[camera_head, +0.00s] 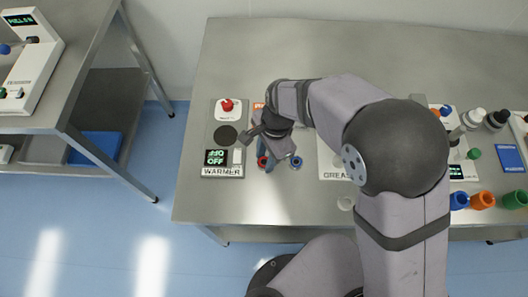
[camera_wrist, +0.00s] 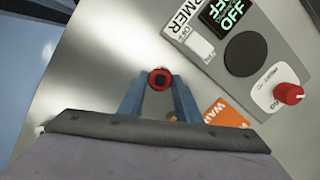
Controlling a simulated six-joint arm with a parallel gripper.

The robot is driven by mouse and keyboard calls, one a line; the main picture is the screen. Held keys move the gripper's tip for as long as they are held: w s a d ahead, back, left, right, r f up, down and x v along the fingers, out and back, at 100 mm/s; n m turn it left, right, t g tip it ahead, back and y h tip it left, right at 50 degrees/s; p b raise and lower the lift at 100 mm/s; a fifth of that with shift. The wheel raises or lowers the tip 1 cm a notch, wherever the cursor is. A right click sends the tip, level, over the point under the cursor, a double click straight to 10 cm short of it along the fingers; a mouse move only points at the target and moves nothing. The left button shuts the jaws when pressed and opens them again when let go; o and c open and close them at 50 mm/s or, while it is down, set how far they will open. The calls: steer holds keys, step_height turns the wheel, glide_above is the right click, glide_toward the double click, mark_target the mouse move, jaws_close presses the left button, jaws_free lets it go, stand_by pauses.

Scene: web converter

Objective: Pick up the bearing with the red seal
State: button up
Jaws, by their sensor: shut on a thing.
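The bearing with the red seal shows as a red ring with a dark centre (camera_wrist: 159,79) between my fingertips in the wrist view. In the head view it is a small red ring (camera_head: 262,162) right of the warmer. My gripper (camera_wrist: 158,86) is shut on it, with one blue-grey finger on each side. In the head view my gripper (camera_head: 268,161) points down over the table and partly hides the bearing. Whether the bearing touches the table or is raised, I cannot tell. A bearing with a blue seal (camera_head: 296,163) lies just to the right.
The warmer (camera_head: 223,137), with a red knob, dark round plate and display reading OFF, is to the left. An orange card (camera_wrist: 226,113) lies near it. The grease station (camera_head: 330,160) is right, partly behind my arm. Coloured cups (camera_head: 482,201) stand far right. The front-left table is clear.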

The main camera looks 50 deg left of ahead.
steer(key=shift+r, duration=0.1)
steer(key=shift+r+p, duration=2.9)
steer(key=shift+p, duration=0.1)
